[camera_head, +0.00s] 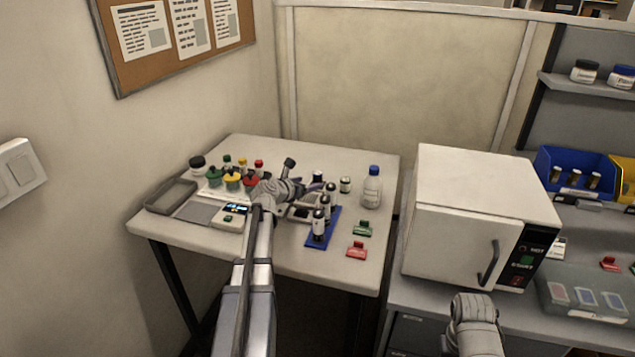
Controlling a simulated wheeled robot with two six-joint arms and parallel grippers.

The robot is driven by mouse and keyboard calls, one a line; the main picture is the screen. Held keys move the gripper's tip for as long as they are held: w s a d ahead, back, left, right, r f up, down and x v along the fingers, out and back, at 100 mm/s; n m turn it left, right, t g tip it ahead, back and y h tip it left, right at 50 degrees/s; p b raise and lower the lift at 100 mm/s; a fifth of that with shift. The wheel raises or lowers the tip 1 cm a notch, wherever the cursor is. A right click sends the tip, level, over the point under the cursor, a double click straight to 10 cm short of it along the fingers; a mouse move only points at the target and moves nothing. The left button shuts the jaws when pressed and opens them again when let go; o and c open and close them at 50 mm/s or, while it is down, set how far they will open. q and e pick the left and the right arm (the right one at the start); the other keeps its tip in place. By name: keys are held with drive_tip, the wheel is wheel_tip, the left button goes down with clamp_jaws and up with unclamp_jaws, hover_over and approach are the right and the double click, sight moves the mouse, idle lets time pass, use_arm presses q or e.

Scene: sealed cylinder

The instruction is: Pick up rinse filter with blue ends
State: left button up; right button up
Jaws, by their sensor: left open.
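My left gripper (303,188) is open over the back middle of the white table (210,258), beyond a wrist link that partly covers it. A small dark piece with a bluish tint shows by its fingers; I cannot tell whether it belongs to the gripper or is a separate thing. I cannot make out a filter with blue ends for certain. A blue rack (312,241) holds dark-and-pale upright cylinders (319,222) just in front of the gripper. Part of my right arm shows at the bottom right, but its fingers do not.
Bottles with coloured caps stand left of my arm, near a grey tray (160,207) and a scale (233,213). A blue-capped bottle (372,188) stands right of the gripper. Green (362,228) and red clips (357,250) lie near the right edge. A white oven (470,215) stands right.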

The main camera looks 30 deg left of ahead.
sight(315, 179)
use_arm(q)
drive_tip(key=shift+a+b+x, duration=0.15)
drive_tip(key=shift+b+x, duration=0.5)
drive_tip(key=shift+x, duration=1.25)
drive_tip(key=shift+a+b+x, duration=0.2)
drive_tip(key=shift+b+x, duration=0.45)
drive_tip(key=shift+x, duration=1.2)
drive_tip(key=shift+s, duration=0.1)
clamp_jaws()
